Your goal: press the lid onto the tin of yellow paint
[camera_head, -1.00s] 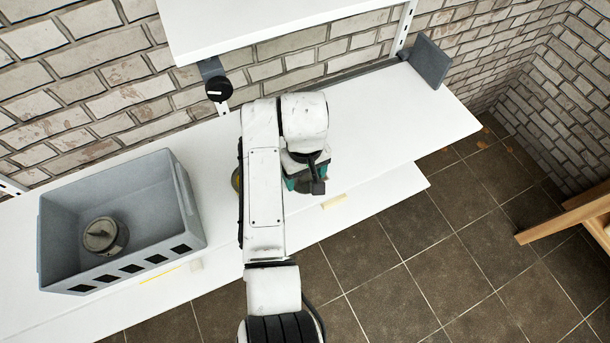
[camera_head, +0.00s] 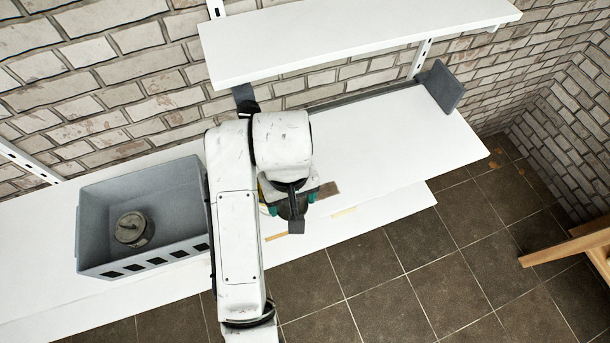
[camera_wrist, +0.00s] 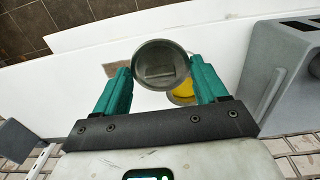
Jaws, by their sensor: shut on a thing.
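My gripper (camera_wrist: 160,68) has teal fingers and is shut on a round grey lid (camera_wrist: 158,62), which shows between the fingertips in the wrist view. The tin of yellow paint (camera_wrist: 183,92) is below and partly behind the lid in the wrist view, offset toward the right finger. Only a crescent of its yellow paint and rim shows. The lid looks apart from the tin, but I cannot tell the height between them. In the head view my arm covers most of the tin and the lid; my gripper (camera_head: 291,205) shows over the shelf's front part.
A grey crate (camera_head: 90,215) stands on the white shelf (camera_head: 400,135) at left, with a closed grey tin (camera_head: 131,229) inside. A brown patch (camera_head: 325,190) lies right of my gripper. A grey upright panel (camera_head: 442,86) stands at the shelf's right end. An upper shelf (camera_head: 350,35) overhangs behind.

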